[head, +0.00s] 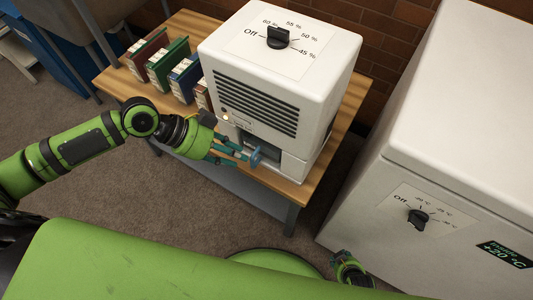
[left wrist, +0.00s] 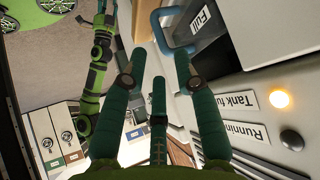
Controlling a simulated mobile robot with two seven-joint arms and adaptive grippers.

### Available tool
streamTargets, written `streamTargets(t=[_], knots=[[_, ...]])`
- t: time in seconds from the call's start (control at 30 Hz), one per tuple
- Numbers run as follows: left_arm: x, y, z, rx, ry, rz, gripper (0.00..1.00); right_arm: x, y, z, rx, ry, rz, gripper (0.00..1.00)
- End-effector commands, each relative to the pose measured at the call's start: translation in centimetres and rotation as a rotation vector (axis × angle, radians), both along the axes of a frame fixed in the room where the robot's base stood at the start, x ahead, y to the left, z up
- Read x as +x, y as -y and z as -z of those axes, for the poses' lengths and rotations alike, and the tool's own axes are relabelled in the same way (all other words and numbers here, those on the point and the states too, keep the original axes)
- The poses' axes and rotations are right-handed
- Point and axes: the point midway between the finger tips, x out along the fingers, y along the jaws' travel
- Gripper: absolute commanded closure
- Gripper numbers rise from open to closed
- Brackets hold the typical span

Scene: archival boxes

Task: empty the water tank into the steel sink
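The water tank (left wrist: 232,35) sits in the lower front of a white dehumidifier (head: 276,65). Its blue handle (head: 257,157) sticks out at the front; the handle also shows in the left wrist view (left wrist: 166,38), beside a "Full" label (left wrist: 200,18). My left gripper (head: 239,153) is open, its teal fingers spread, with the fingertips (left wrist: 157,62) close to the handle; I cannot tell whether they touch it. What seems to be my right gripper (head: 350,270) is partly hidden at the bottom, its fingers unclear. I cannot identify the steel sink in either view.
The dehumidifier stands on a wooden table (head: 347,118) with several coloured box files (head: 186,80) to its left. A large white cabinet (head: 465,115) stands close on the right. An amber light (left wrist: 280,99) glows by "Tank full". Carpet (head: 130,195) is clear at left.

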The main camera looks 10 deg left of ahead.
Motion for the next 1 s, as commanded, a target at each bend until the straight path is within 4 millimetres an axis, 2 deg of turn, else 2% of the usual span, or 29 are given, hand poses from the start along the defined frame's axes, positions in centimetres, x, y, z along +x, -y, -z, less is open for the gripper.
streamTargets(t=[0.17,0.57,0.93,0.97,1.0], knots=[[0.0,0.8,0.8,-0.003,-0.002,0.006,0.7,0.0,-0.3,0.0,0.004,-0.002,-0.001,0.6],[1.0,4.4,4.5,-0.003,0.0,0.002,0.7,-0.1,-0.3,0.1,0.002,-0.015,0.003,0.6],[1.1,4.8,5.0,0.0,0.0,0.001,0.7,-0.2,-0.3,0.1,0.002,-0.019,0.004,0.6],[1.1,4.8,5.0,0.0,0.0,0.001,0.78,-0.2,-0.3,0.1,0.002,-0.019,0.004,0.6],[1.1,4.8,5.0,0.0,0.0,0.001,0.94,-0.2,-0.3,0.1,0.002,-0.019,0.004,0.6]])
